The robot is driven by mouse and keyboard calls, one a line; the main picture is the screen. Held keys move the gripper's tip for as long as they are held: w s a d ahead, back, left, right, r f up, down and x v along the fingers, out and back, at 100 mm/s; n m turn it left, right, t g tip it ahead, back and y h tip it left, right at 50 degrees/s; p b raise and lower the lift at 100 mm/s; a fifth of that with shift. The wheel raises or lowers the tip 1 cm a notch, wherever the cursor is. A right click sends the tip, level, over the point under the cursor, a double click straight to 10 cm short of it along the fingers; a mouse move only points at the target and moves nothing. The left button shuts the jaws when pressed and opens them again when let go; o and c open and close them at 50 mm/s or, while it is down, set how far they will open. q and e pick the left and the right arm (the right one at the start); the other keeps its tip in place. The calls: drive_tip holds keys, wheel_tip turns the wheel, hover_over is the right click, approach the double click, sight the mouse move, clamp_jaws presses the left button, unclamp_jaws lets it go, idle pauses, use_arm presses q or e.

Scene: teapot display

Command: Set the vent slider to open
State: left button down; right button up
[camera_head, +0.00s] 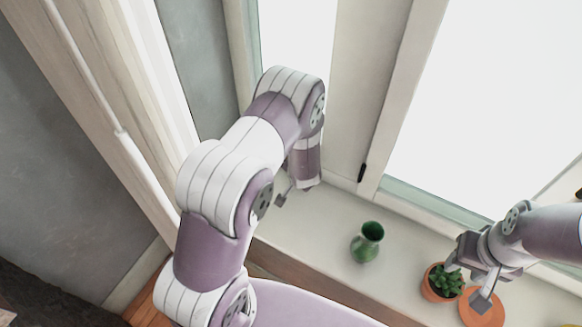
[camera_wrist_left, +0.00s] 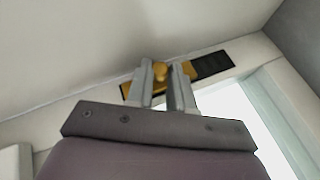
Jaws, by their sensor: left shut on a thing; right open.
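In the left wrist view, the vent slider is a dark slotted strip (camera_wrist_left: 213,65) on the pale frame, with a yellow-orange section at its left part. My right gripper (camera_head: 467,281) is open and empty, above the potted plant and the orange saucer.
A succulent in a terracotta pot (camera_head: 441,284) and an orange saucer (camera_head: 483,314) are at the right, close under my right gripper. The sill between vase and pot is clear.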

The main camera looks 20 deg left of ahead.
use_arm(q)
drive_tip(key=c, duration=1.2)
unclamp_jaws()
drive_tip(key=shift+d, duration=0.15)
drive_tip(key=shift+o, duration=1)
drive_tip(key=shift+d, duration=0.2)
use_arm(e)
drive_tip(key=shift+s+d+f, duration=0.1)
drive_tip(key=shift+d, duration=0.25)
use_arm(q)
drive_tip(key=shift+r, duration=0.1)
drive_tip(key=shift+s+r, duration=0.15)
drive_tip(key=shift+r, duration=0.05)
drive_tip(key=p+v, duration=0.1)
drive_tip(key=v, duration=1.1)
use_arm(e)
drive_tip(key=shift+a+r, duration=0.1)
drive_tip(key=shift+r, duration=0.4)
use_arm(q)
drive_tip(key=shift+s, duration=0.1)
